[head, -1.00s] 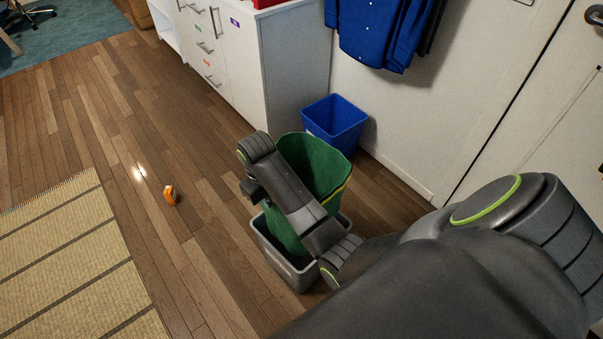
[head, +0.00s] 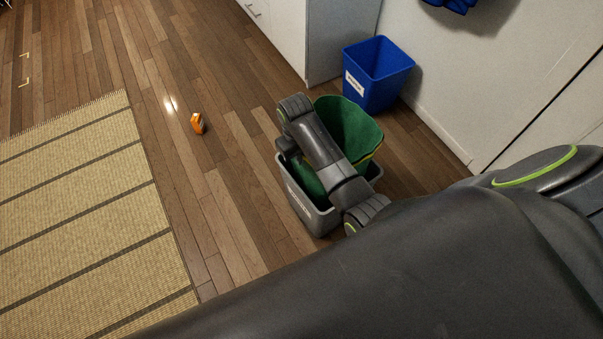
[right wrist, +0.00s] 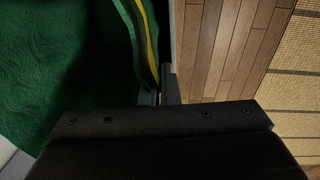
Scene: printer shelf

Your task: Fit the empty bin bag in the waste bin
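The green bin bag (head: 347,125) has a yellow-edged rim and stands open, its lower part inside the grey waste bin (head: 318,218) and its upper part well above the bin's rim. My right arm crosses in front of the bag in the head view and hides part of it. In the right wrist view my right gripper (right wrist: 162,92) is closed on the bag's rim, where the yellow band runs down between the fingers. The bag's green inside fills the left of that view. The bag's bottom is hidden. My left gripper is out of view.
A blue bin (head: 378,80) with a white label stands by the wall behind the waste bin. A small orange object (head: 198,123) lies on the wooden floor. A straw mat (head: 80,220) is at the left, and a white cabinet (head: 285,28) is at the back.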

